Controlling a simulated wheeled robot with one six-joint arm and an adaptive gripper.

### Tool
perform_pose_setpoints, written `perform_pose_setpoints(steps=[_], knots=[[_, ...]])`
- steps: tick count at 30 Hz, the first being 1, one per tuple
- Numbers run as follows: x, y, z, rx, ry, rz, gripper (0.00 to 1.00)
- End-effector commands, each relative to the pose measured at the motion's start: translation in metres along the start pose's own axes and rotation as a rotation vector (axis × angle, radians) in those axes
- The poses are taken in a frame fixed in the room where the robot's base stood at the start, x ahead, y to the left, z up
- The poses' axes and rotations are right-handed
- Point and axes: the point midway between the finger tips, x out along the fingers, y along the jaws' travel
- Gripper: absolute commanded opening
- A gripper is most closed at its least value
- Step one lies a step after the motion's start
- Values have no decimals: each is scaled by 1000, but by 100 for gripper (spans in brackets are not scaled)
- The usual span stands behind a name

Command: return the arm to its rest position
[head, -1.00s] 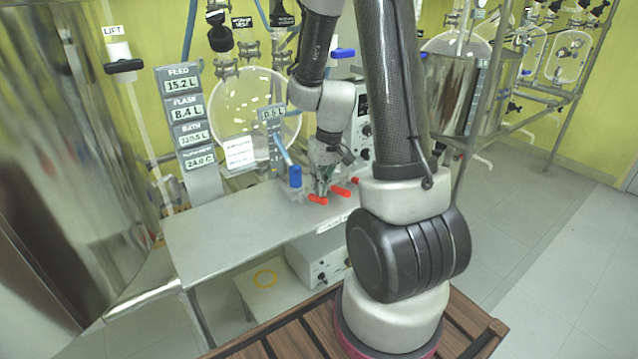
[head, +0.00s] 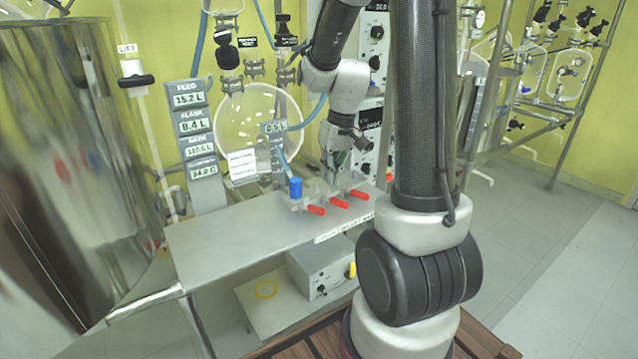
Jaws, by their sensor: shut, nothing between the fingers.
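My gripper (head: 338,175) hangs at the end of my arm in the head view, above the back right part of the steel bench (head: 240,232). It is shut and looks empty. Just below and in front of it is a row of valves with red handles (head: 338,203) and one blue-capped valve (head: 295,188). I cannot tell whether the fingertips are clear of the row. My arm is folded, its upper link upright at the right of the picture.
A large mirror-like steel vessel (head: 75,150) fills the left. Digital displays (head: 195,130) and a round glass flask (head: 258,120) stand behind the bench. A control box (head: 318,272) sits under it. Glass reactors on a pipe frame (head: 550,75) stand back right. The floor at right is clear.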

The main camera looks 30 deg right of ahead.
Motion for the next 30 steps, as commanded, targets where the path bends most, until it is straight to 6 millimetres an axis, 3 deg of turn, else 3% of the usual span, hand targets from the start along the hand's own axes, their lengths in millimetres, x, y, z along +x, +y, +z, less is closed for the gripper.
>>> perform_pose_setpoints(steps=[8, 12, 24, 30], knots=[[-4, -1, 1, 19, -7, -2, 0], [-3, -1, 34, 87, -102, 5, 0], [-102, -34, 135, 51, 5, 98, 0], [-135, -47, 164, -32, 163, 115, 0]])
